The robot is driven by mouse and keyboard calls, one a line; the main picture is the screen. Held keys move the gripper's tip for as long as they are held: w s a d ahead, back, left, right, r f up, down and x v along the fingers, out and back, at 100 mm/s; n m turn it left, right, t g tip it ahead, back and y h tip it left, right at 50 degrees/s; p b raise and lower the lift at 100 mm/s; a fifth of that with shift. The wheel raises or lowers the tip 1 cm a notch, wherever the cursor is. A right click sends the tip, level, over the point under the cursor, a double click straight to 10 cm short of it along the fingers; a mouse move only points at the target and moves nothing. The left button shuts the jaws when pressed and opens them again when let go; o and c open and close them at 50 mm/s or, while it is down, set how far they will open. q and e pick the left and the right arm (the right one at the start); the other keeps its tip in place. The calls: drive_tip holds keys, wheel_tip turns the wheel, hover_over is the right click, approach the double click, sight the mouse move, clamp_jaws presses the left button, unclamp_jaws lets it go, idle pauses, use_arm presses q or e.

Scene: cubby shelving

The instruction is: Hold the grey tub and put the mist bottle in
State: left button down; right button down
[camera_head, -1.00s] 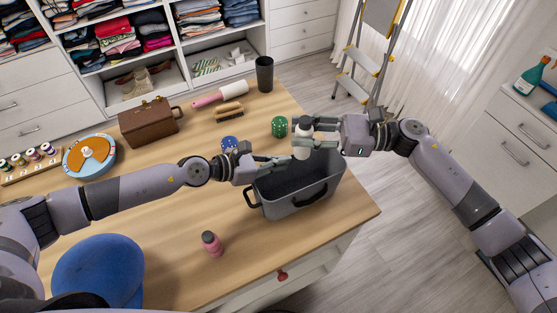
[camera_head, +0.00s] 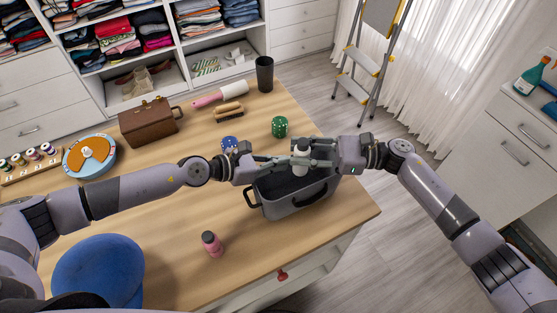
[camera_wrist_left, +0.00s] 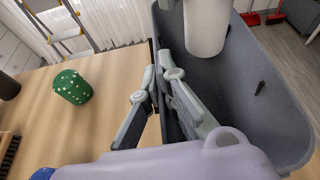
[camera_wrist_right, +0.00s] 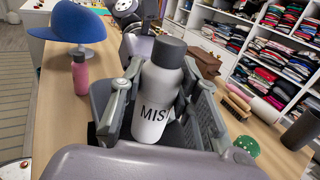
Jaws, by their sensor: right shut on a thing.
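The grey tub (camera_head: 300,204) stands on the wooden table near its right edge, its opening facing up. The mist bottle (camera_head: 301,163) is white with a dark grey cap, and its letters "MIS" show in the right wrist view (camera_wrist_right: 152,112). My right gripper (camera_head: 303,160) is shut on the bottle and holds it upright over the tub. The bottle's lower end (camera_wrist_left: 205,38) shows over the opening in the left wrist view. My left gripper (camera_wrist_left: 160,85) has its fingers on either side of the tub's wall; whether they press on it is unclear.
A green dotted cup (camera_head: 279,127) and a blue dotted thing (camera_head: 229,143) stand behind the tub. A pink bottle (camera_head: 212,244) and a blue hat (camera_head: 98,272) are in front and left. A brush (camera_head: 229,114), a dark cup (camera_head: 264,74) and a brown case (camera_head: 149,121) stand farther back.

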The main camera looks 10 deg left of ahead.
drive_tip(key=shift+f, duration=0.1)
drive_tip(key=c, duration=1.1)
unclamp_jaws()
drive_tip(key=shift+d, duration=0.1)
drive_tip(key=d, duration=1.1)
drive_tip(key=shift+w+d, duration=0.4)
use_arm(q)
drive_tip(key=c, duration=1.7)
unclamp_jaws()
